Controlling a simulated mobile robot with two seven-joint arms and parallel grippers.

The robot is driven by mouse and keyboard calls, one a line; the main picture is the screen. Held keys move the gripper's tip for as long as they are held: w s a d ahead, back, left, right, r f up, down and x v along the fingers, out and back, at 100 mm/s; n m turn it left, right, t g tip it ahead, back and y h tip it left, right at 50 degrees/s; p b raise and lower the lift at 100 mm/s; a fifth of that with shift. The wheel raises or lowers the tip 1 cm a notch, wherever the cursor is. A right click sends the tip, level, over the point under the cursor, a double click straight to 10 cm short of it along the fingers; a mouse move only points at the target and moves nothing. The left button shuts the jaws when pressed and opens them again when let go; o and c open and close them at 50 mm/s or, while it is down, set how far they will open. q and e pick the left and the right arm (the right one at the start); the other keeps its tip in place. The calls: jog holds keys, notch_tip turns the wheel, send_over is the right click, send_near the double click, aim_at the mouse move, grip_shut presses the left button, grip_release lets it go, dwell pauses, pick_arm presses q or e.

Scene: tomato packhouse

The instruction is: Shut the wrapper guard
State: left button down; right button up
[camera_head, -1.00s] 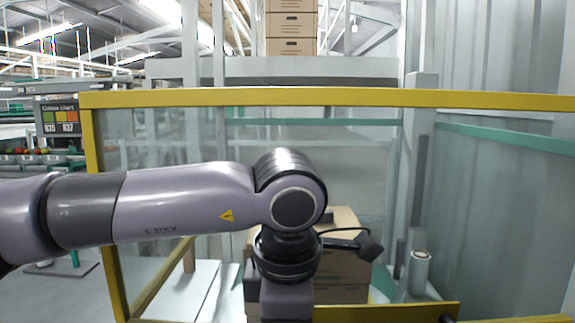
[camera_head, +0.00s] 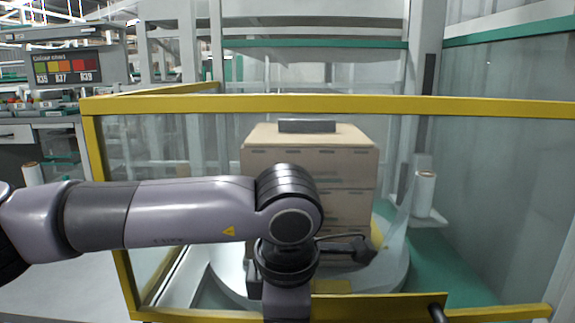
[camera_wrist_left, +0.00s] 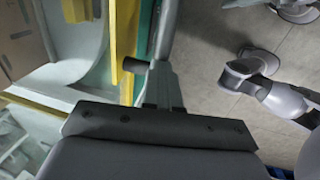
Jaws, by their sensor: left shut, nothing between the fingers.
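The wrapper guard (camera_head: 330,103) is a clear pane in a yellow frame, standing in front of a carton stack (camera_head: 310,165) on a round turntable (camera_head: 225,265) in the head view. A dark handle (camera_head: 437,313) sticks out from its lower yellow rail. My left arm crosses in front of the pane, with the wrist pointing down. The left fingers are below the head picture. In the left wrist view my left gripper (camera_wrist_left: 163,80) is shut and empty, close beside the dark handle (camera_wrist_left: 135,65) and yellow rail (camera_wrist_left: 125,40). Contact is unclear. My right gripper is not seen.
A white film roll (camera_head: 424,190) stands right of the cartons, behind the pane. A grey wall is at the right. A colour chart sign (camera_head: 66,66) and a bench are at the far left. Bare floor (camera_wrist_left: 215,60) shows in the left wrist view.

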pick_arm(q)
jog(key=shift+s+f, duration=0.15)
jog(key=shift+f, duration=0.35)
jog(key=shift+r, duration=0.1)
